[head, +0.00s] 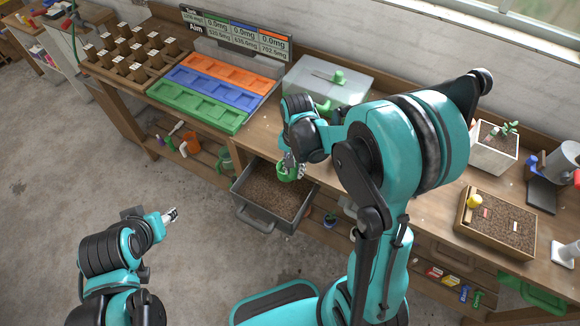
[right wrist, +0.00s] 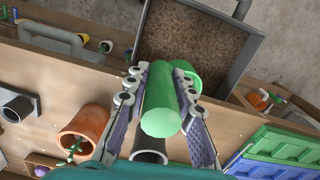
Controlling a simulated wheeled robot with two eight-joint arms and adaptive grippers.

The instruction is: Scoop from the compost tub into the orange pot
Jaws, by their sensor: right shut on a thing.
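My right gripper (head: 290,160) is shut on the handle of a green scoop (head: 287,174), at the bench's front edge by the compost tub. In the right wrist view the scoop's green handle (right wrist: 160,108) lies between the fingers. Its bowl is mostly behind the handle, so its contents are hidden. The grey compost tub (head: 258,218), full of brown compost, juts out below the bench top; it also shows in the right wrist view (right wrist: 243,50). An orange pot (right wrist: 84,128) stands on the bench in the right wrist view. My left gripper (head: 171,215) is over the floor; its jaws are unclear.
Orange, blue and green trays (head: 198,107) lie on the bench left of my right gripper. A clear-lidded box (head: 335,85) stands behind it. A planter (head: 500,215) and a white pot (head: 492,155) are to the right. Another orange pot (head: 190,143) sits on the lower shelf.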

